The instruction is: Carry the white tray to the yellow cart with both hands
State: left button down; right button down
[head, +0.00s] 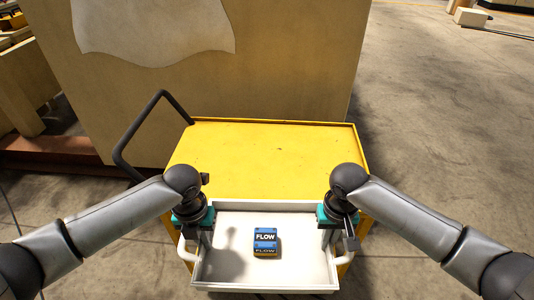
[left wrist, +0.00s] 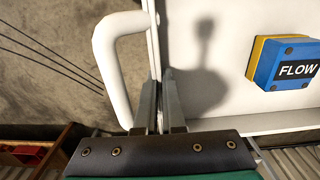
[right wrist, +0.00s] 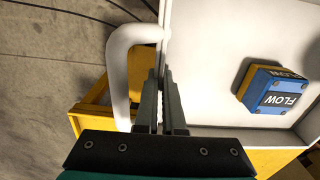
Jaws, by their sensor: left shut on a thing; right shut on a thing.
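The white tray (head: 305,262) is in the lower middle of the head view, with a white handle on each side. A blue and yellow box marked FLOW (head: 265,241) lies in it. My left gripper (head: 201,238) is shut on the tray's left side wall, beside the handle (left wrist: 112,70). My right gripper (head: 333,236) is shut on the right side wall, beside the other handle (right wrist: 118,75). The yellow cart (head: 265,155) stands just beyond, its bare top partly behind the tray. The tray overlaps the cart's near part in view; I cannot tell whether they touch.
A black push handle (head: 135,140) rises at the cart's left. A large tan board or stack (head: 280,70) stands close behind the cart. Wooden structures (head: 30,85) are at the far left. Concrete floor (head: 440,130) is open on the right.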

aim_at(265, 170)
jog(key=i, duration=1)
